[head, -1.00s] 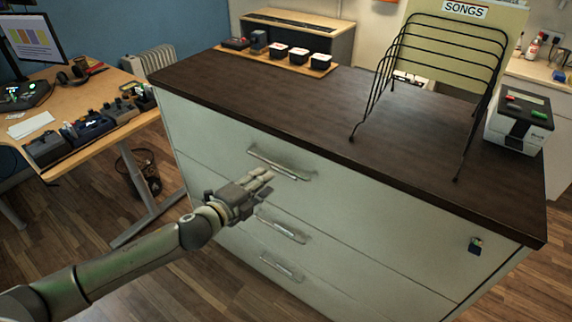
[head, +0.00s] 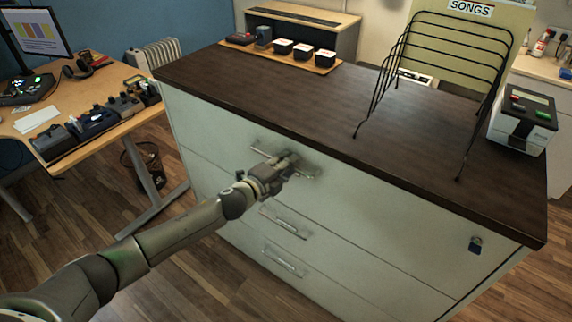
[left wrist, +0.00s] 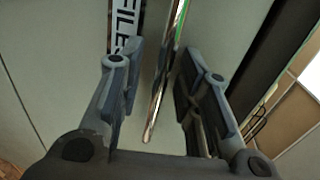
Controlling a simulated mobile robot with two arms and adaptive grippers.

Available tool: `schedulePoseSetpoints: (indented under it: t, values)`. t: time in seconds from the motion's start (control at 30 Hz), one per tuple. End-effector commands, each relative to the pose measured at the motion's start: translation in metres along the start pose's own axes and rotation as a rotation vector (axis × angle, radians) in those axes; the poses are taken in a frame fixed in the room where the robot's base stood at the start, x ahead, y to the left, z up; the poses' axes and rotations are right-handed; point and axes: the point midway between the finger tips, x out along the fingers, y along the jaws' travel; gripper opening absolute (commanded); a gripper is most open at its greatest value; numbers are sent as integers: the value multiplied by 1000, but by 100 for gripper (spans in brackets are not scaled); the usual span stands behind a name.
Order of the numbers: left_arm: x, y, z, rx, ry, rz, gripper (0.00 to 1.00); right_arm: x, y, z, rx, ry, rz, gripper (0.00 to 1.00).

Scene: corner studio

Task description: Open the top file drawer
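The top file drawer (head: 350,195) is the upper front of the pale cabinet and is shut. Its metal bar handle (head: 305,173) is partly hidden by my left gripper (head: 289,161) in the head view. In the left wrist view the shiny handle bar (left wrist: 165,75) lies between the two fingers of my left gripper (left wrist: 155,95). The fingers are apart, with gaps beside the bar. A label reading FILES (left wrist: 126,30) shows beside the handle. My right gripper is in neither view.
The dark cabinet top (head: 290,110) carries a wire rack (head: 440,60), a label printer (head: 524,118) and a wooden tray (head: 325,69) with small tubs. Lower drawers have handles (head: 283,223). A desk (head: 100,135) stands left. A lock (head: 475,245) sits at the front's right.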

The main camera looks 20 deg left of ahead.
Motion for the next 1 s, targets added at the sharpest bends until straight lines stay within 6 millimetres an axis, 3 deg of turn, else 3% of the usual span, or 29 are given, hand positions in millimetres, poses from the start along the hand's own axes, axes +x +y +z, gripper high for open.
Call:
schedulePoseSetpoints:
  t: [0.07,0.33,0.77,1.0]
  values:
    - [0,0,0,0,0,0,32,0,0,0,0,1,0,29]
    - [0,0,0,-1,0,0,0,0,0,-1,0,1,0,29]
    - [-2,1,0,-1,-1,2,0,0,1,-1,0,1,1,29]
    - [-12,5,-1,-2,1,6,0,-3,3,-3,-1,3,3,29]
